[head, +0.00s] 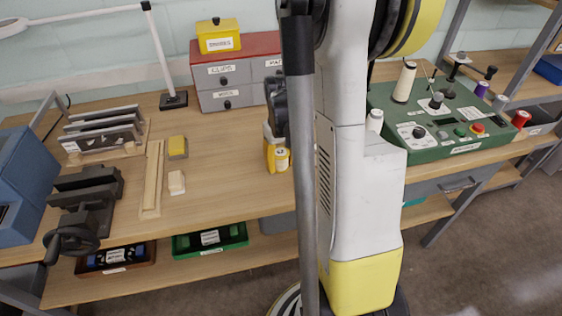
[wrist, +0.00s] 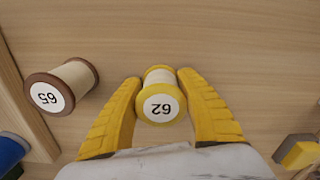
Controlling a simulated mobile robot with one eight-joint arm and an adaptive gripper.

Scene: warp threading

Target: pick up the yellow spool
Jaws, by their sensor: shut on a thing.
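The yellow spool (wrist: 160,96) has a white end label marked 62 and stands between the two yellow fingers of my gripper (wrist: 160,100) in the wrist view. The fingers are closed in on it from both sides. In the head view my gripper (head: 276,150) is at the table's middle, partly behind my arm, with the spool (head: 282,158) at its fingers. I cannot tell whether the spool is clear of the tabletop.
A brown-rimmed spool (wrist: 62,86) marked 65 is left of the yellow one, apart from it. A yellow and grey block (wrist: 298,151) is at lower right. In the head view, drawers (head: 235,75) stand behind, a vise (head: 88,205) and wooden strips (head: 153,178) to the left.

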